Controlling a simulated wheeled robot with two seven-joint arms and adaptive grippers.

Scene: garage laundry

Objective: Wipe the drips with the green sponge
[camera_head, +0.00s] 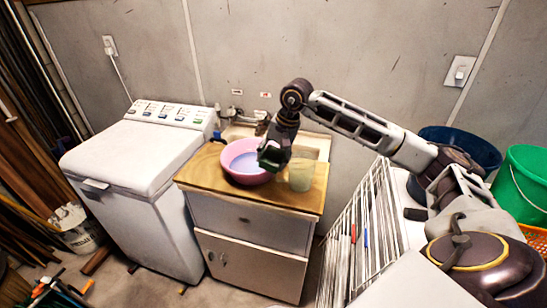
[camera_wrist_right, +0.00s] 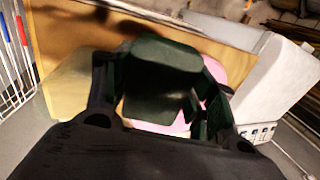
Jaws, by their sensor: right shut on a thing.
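My right gripper (camera_head: 271,156) is shut on the green sponge (camera_head: 268,155). In the right wrist view the sponge (camera_wrist_right: 165,50) looks dark green and sits between the fingers. The gripper hangs over the wooden counter top (camera_head: 305,197), at the right rim of the pink basin (camera_head: 240,173), which holds bluish liquid. I cannot tell whether the sponge touches the basin or the counter. No drips can be made out; the gripper and sponge hide part of the counter. My left gripper is not in view.
A pale greenish translucent cup (camera_head: 300,175) stands on the counter just right of the gripper. A faucet (camera_head: 262,122) and sink lie behind. A white washing machine (camera_head: 135,165) is at left. A white drying rack (camera_head: 362,225) stands at right, near buckets. The counter's front strip looks clear.

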